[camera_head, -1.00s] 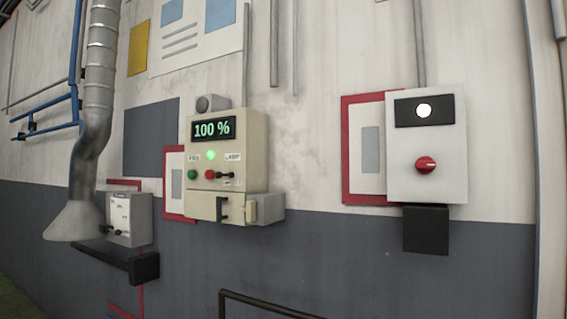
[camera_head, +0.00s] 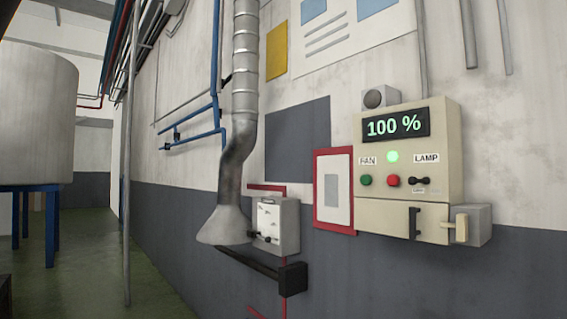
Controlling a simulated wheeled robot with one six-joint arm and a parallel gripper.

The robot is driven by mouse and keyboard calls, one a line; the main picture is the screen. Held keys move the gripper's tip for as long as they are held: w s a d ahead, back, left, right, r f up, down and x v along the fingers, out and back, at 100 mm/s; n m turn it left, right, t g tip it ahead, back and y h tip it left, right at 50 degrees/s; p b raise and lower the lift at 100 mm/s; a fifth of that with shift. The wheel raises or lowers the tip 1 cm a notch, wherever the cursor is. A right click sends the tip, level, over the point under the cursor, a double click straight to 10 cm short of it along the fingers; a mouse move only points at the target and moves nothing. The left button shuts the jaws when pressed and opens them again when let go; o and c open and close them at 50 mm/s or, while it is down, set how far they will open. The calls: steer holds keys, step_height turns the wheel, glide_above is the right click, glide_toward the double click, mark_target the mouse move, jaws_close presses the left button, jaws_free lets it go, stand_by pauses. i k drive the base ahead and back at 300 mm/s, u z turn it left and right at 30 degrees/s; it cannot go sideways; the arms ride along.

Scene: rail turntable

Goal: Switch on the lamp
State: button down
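The lamp switch (camera_head: 419,181) is a small black toggle under the LAMP label (camera_head: 426,158) on a beige control box (camera_head: 452,125) at the right. Which position the toggle is in cannot be told. The box's display (camera_head: 395,126) reads "100 %", and a green light (camera_head: 392,157) glows below it. A green button (camera_head: 366,181) and a red button (camera_head: 393,181) sit under the FAN label (camera_head: 367,161). No lamp can be made out for sure. My gripper is not in view.
A duct with a flared hood (camera_head: 224,225) hangs left of the box. Below it, a black bar (camera_head: 293,278) juts from the wall near a small grey box (camera_head: 285,228). A tank on blue legs (camera_head: 50,235) stands far left. Green floor (camera_head: 150,285) is open between.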

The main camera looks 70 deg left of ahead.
mark_target(412, 181)
steer(key=u, duration=2.55)
steer(key=i, duration=1.1)
steer(key=z, duration=0.2)
